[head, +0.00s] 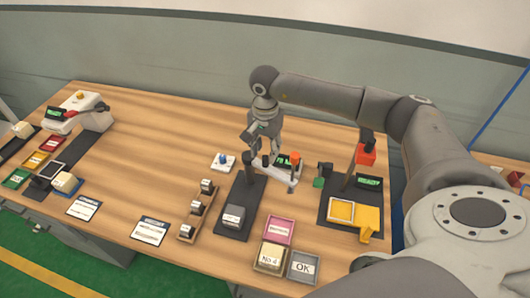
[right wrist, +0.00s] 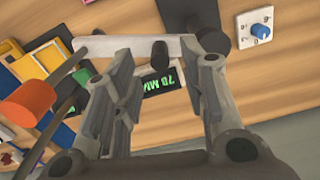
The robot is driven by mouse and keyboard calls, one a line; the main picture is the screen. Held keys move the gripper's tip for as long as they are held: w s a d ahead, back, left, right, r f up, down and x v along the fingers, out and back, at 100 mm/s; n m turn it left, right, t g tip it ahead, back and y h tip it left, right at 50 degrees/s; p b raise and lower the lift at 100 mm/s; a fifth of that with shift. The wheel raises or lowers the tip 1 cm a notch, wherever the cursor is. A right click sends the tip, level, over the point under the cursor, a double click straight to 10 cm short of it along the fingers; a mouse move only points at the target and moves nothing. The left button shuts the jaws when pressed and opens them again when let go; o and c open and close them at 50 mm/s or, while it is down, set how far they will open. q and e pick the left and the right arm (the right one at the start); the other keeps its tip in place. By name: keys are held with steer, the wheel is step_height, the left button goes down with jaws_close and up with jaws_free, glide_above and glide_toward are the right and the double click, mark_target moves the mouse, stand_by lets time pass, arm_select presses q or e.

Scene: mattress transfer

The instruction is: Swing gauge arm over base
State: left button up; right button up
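The gauge arm (head: 276,175) is a pale grey bar at the far end of the dark base plate (head: 232,222). One end is at the plate and the other sticks out to its right. In the right wrist view the bar (right wrist: 125,47) crosses in front of my fingers, with a black peg (right wrist: 160,54) between them. A grey labelled block (head: 233,215) sits on the near part of the base. My right gripper (head: 253,145) is above the bar's plate end, fingers apart; the right wrist view (right wrist: 150,70) shows them open. My left gripper is out of view.
An orange knob (head: 295,157) and a green-lit display (head: 283,162) stand close by the bar. A blue-knobbed white box (head: 223,161) is to the left, a red-topped stand (head: 366,154) to the right. Labelled trays (head: 303,267) lie in front. The table's left middle is clear.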

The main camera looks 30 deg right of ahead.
mark_target(265, 157)
steer(key=shift+f+p, duration=0.35)
steer(key=shift+f, duration=1.4)
jaws_close()
